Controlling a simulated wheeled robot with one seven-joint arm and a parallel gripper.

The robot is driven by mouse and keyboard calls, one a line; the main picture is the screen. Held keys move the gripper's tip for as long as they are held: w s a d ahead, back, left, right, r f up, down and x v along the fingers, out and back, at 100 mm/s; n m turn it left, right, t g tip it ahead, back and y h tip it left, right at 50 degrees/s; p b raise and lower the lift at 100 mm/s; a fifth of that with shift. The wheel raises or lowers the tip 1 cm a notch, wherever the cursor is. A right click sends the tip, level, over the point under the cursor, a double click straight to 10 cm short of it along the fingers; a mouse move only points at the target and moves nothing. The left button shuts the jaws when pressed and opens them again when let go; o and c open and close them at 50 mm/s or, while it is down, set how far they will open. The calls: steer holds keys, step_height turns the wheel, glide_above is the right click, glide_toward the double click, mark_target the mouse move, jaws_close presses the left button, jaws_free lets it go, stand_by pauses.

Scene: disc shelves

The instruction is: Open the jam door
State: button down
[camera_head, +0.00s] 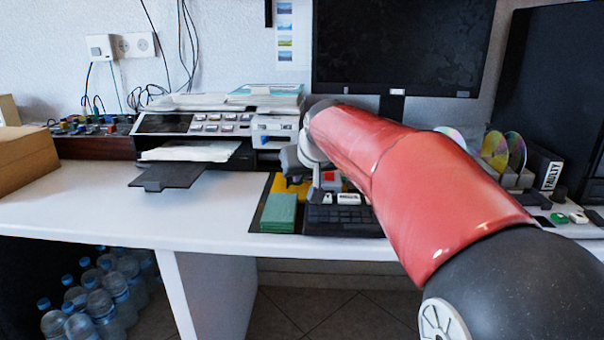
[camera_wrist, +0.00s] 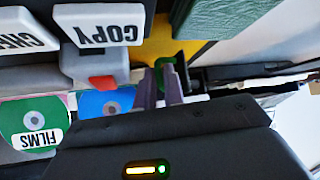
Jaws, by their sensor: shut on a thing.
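The printer (camera_head: 160,124) stands on the desk at left centre in the head view, with a paper tray at its front. I cannot make out a separate jam door there. My gripper (camera_wrist: 160,82) shows in the wrist view, its two narrow fingers close together at a small green handle (camera_wrist: 166,64). The fingers are shut on the handle, which sits beside a dark part. What the handle is fixed to is mostly hidden. In the head view my red arm reaches over the desk and hides most of the gripper.
A COPY label (camera_wrist: 98,28), a red button (camera_wrist: 102,83) and a FILMS disc (camera_wrist: 35,118) lie close by the fingers. Discs (camera_head: 495,152) stand at right. The desk's left front (camera_head: 80,205) is clear.

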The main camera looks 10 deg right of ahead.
steer(key=shift+w+d+r, duration=0.1)
steer(key=shift+w+d, duration=0.15)
steer(key=shift+d, duration=0.4)
steer(key=c, duration=1.7)
jaws_free()
steer(key=shift+d, duration=0.1)
steer(key=shift+o, duration=0.8)
steer(key=shift+w, duration=0.1)
steer(key=shift+a, duration=0.2)
